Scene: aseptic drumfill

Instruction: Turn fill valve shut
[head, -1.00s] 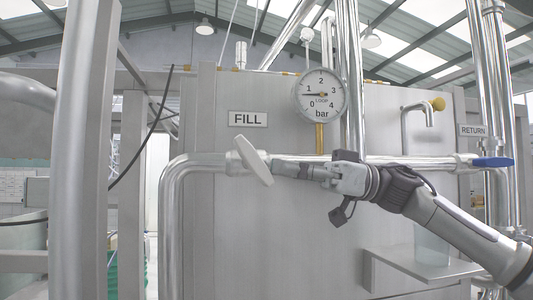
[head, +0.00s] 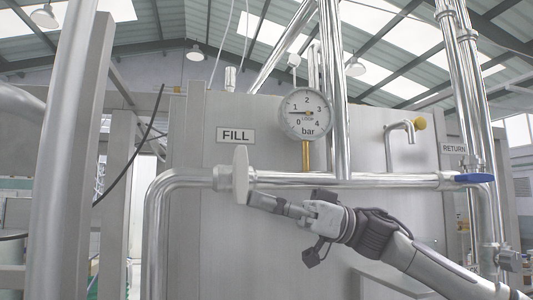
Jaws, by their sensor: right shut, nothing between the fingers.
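The fill valve's pale grey handle (head: 240,172) sits on the horizontal steel pipe below the FILL sign (head: 235,135). The handle now stands upright across the pipe, seen nearly edge-on. My right gripper (head: 256,200) is shut and empty, pointing left, with its fingertips just right of the handle's lower end. I cannot tell whether they touch it. The left gripper is not in view.
A round pressure gauge (head: 306,113) above the pipe points near 1. At right, a blue valve handle (head: 473,178) sits below the RETURN sign (head: 454,148). A small spout (head: 402,128) sticks out of the panel.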

